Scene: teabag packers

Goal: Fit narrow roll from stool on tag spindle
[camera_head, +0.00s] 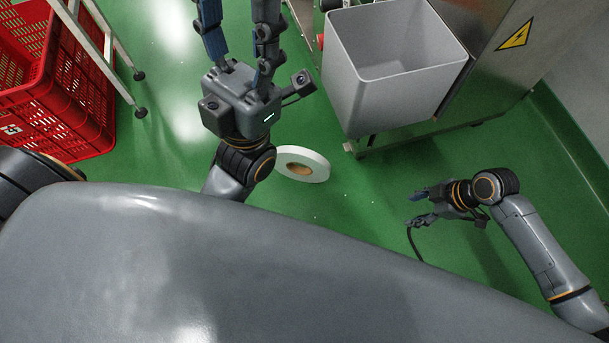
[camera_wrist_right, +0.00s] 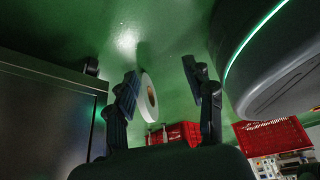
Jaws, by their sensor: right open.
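A narrow white roll (camera_head: 317,163) with a brown core shows in the head view just in front of my body. It appears to lie on the green floor, beside my left wrist. In the right wrist view the roll (camera_wrist_right: 146,84) shows between the fingers but farther off, not held. My right gripper (camera_head: 417,207) is open and empty, to the right of the roll, with its fingers toward it; its fingers also show in the wrist view (camera_wrist_right: 162,82). My left gripper (camera_head: 239,22) points up the picture, fingers apart and empty. I cannot make out a stool or the tag spindle.
A grey open bin (camera_head: 385,100) stands by a steel machine (camera_head: 500,75) with a yellow warning sign. A red crate (camera_head: 60,110) and a metal leg frame (camera_head: 100,50) are at the left. Green floor is clear between the roll and my right gripper.

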